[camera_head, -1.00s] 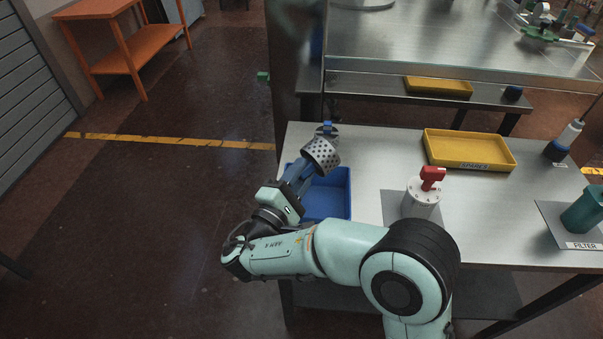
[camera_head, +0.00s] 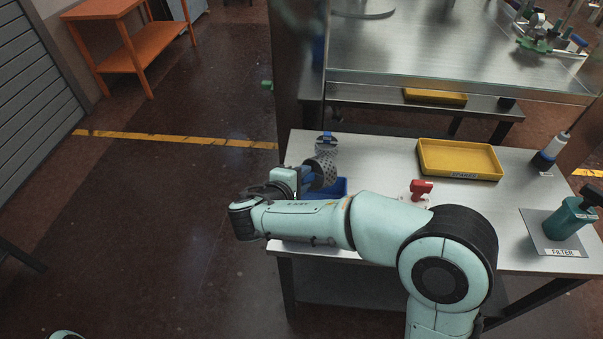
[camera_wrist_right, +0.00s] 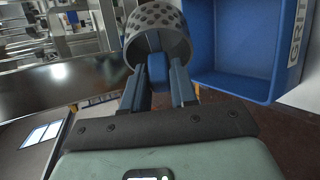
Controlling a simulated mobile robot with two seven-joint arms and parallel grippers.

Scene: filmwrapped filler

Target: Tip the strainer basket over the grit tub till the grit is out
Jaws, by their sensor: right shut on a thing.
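The strainer basket (camera_head: 325,170) is a grey perforated cup, tilted on its side at the far left of the bench. My right gripper (camera_head: 308,177) is shut on its blue handle. In the right wrist view the basket (camera_wrist_right: 158,17) is at the top and my fingers (camera_wrist_right: 158,88) hold the blue handle just below its rim. The blue grit tub (camera_head: 341,187) is partly hidden behind my right arm. The tub also shows in the right wrist view (camera_wrist_right: 236,88), beside the basket, labelled GRIT; no grit is visible in it. My left gripper is out of view.
A red-handled white canister (camera_head: 420,190) is partly behind my arm. A yellow tray (camera_head: 458,174) stands behind it. A round grey piece with blue (camera_head: 326,143) lies beyond the basket.

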